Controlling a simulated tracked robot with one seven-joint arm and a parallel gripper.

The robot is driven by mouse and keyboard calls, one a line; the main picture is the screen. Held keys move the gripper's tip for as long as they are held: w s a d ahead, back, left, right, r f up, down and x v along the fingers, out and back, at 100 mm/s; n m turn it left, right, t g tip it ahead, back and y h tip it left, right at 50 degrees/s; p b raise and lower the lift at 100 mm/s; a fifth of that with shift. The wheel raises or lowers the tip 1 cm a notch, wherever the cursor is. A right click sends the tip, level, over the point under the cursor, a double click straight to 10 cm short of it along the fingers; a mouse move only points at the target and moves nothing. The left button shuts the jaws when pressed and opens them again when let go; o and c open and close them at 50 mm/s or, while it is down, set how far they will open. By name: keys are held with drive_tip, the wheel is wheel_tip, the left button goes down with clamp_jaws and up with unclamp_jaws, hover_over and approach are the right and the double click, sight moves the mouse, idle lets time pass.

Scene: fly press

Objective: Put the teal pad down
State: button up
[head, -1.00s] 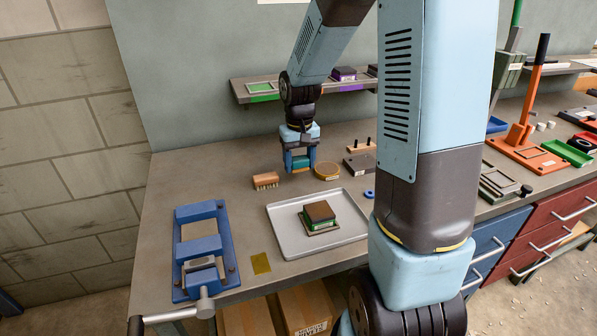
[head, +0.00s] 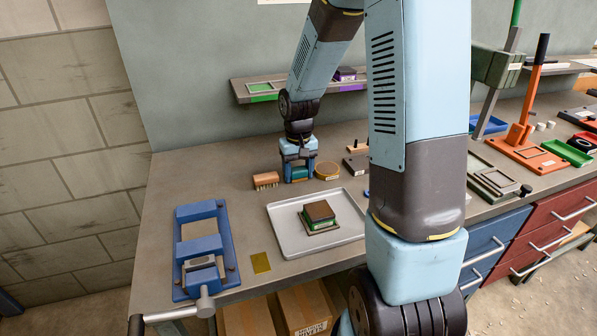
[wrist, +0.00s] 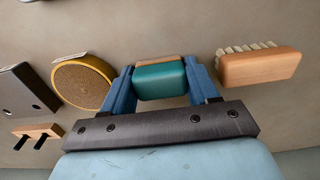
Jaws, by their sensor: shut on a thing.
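The teal pad (wrist: 160,80) is between the two blue fingers of my gripper (wrist: 160,85) in the wrist view, with a tan layer showing along its far edge. In the head view my gripper (head: 298,175) is low at the back of the bench, between the brush and the round tin, shut on the teal pad (head: 299,172). The pad is at or very near the bench top; I cannot tell whether it touches.
A wooden brush (head: 266,180) stands close on one side and a round yellow tin (head: 327,170) close on the other. A grey tray (head: 284,228) with a stacked block (head: 319,212) lies in front. A blue vise-like fixture (head: 203,245) stands at front left.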

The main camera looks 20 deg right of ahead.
sight(298, 168)
drive_tip(key=shift+s+f, duration=0.1)
drive_tip(key=shift+f, duration=0.15)
drive_tip(key=shift+s+f, duration=0.3)
drive_tip(key=o, duration=1)
drive_tip(key=shift+r, duration=0.1)
drive_tip(key=shift+w+r, duration=0.2)
drive_tip(key=shift+r, duration=0.05)
drive_tip(key=r, duration=1.1)
drive_tip(key=shift+w+r, duration=0.2)
drive_tip(key=shift+w, duration=0.05)
drive_tip(key=shift+s+r+t, duration=0.95)
drive_tip(key=shift+s+r, duration=1.3)
drive_tip(key=shift+s, duration=1.6)
drive_tip(key=shift+s+r+t, duration=0.9)
drive_tip(key=shift+s+r, duration=1.35)
drive_tip(key=shift+s, duration=1.55)
drive_tip(key=shift+s+r+t, duration=0.95)
drive_tip(key=shift+s+r, duration=1.3)
drive_tip(key=shift+s, duration=1.6)
